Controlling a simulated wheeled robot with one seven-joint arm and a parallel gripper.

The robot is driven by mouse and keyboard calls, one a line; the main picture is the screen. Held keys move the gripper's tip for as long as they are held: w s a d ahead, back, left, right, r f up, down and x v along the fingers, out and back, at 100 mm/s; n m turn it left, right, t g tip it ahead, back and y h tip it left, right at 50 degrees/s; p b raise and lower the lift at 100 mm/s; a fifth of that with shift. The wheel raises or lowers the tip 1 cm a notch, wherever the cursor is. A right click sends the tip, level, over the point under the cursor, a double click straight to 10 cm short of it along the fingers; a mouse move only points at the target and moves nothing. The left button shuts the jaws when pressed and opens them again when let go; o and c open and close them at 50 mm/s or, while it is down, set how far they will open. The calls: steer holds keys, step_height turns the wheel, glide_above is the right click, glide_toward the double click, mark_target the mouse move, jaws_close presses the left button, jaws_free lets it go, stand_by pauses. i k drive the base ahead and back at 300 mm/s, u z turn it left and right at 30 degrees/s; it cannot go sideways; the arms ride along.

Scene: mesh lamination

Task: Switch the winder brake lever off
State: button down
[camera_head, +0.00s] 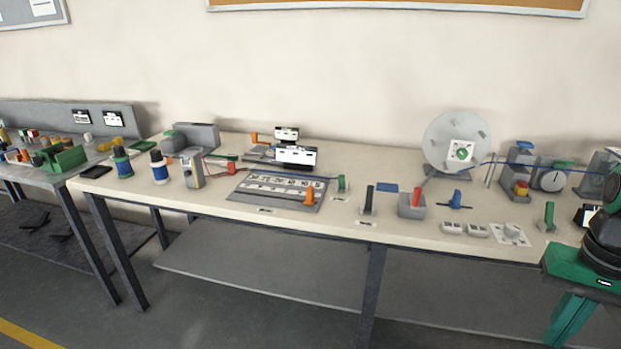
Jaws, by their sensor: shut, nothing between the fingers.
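Several small levers stand along the front of the long table. One has a green handle (342,184), one is a dark upright lever (369,199) on a grey base, and one is a green lever (549,216) at the right. A red part (416,197) sits on a grey block, and a blue-handled piece (456,199) is right of it. A big grey disc (441,132) with a white plate stands behind, like a winder reel. Labels are too small to read, so I cannot tell which lever is the winder brake. My gripper is not in view.
The pale table (400,229) has clear strips at its front edge. A red-and-yellow button box (520,190) and a grey dial unit (551,177) stand at right. Blue spools (122,163) stand at left. A second cluttered table (35,178) is further left. Green and black parts of mine show at right.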

mark_target(370, 189)
steer(key=u, duration=0.15)
steer(key=i, duration=1.2)
steer(key=z, duration=0.2)
